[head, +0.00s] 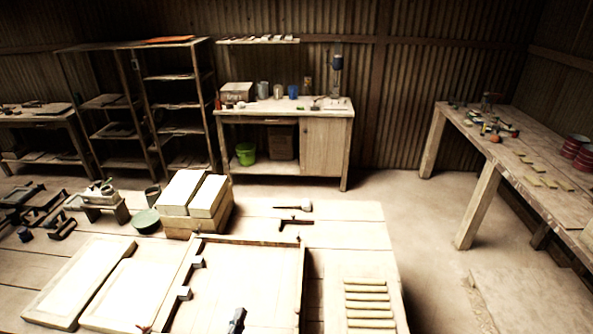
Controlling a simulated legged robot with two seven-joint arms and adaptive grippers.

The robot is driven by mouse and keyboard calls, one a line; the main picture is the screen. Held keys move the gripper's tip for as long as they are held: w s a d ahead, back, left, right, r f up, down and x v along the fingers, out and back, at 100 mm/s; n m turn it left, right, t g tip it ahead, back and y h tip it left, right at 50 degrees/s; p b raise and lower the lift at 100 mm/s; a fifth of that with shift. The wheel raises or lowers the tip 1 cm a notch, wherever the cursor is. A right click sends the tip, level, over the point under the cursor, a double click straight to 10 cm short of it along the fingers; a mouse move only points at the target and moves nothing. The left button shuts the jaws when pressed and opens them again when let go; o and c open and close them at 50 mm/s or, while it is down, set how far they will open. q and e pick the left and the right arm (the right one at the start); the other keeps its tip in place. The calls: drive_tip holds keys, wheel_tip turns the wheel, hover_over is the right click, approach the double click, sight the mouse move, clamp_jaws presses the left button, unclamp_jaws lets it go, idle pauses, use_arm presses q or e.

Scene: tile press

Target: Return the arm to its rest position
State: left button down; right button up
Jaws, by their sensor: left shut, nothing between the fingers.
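My left gripper (237,318) shows as a small dark shape at the bottom edge of the head view, over the wooden frame panel. It is shut and holds nothing. Most of the left arm is outside the picture. My right gripper is not in view.
Below me is a wooden worktable (345,240) with pale panels (80,280), a framed panel (250,280), stacked blocks (180,190), a row of slats (367,298) and two small tools (295,221). A cabinet bench (325,145) stands behind. A long table (520,165) is right, with open floor between.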

use_arm(q)
drive_tip(key=s+a+f+n+g+y, duration=0.2)
drive_tip(key=s+a+f+n+g, duration=0.15)
drive_tip(key=s+f, duration=0.3)
drive_tip(key=s+a+f+n+g+y, duration=0.1)
drive_tip(key=s+a+f+n+g, duration=0.3)
drive_tip(key=f, duration=0.4)
drive_tip(key=s+d+f+n+g, duration=0.1)
drive_tip(key=s+f+n+g, duration=0.2)
drive_tip(key=s, duration=0.5)
drive_tip(key=s+f+n+g, duration=0.2)
drive_tip(key=s+f+g, duration=0.15)
drive_tip(key=s, duration=0.45)
wheel_tip(320, 180, down, 25)
drive_tip(key=s+g, duration=0.1)
drive_tip(key=g, duration=0.1)
drive_tip(key=s+a+f+m, duration=0.1)
drive_tip(key=s+a+f, duration=0.2)
drive_tip(key=s+f, duration=1.3)
drive_tip(key=shift+s+g, duration=0.35)
drive_tip(key=shift+g, duration=0.05)
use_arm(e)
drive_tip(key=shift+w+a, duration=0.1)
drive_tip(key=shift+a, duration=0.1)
use_arm(q)
drive_tip(key=shift+d+f, duration=0.1)
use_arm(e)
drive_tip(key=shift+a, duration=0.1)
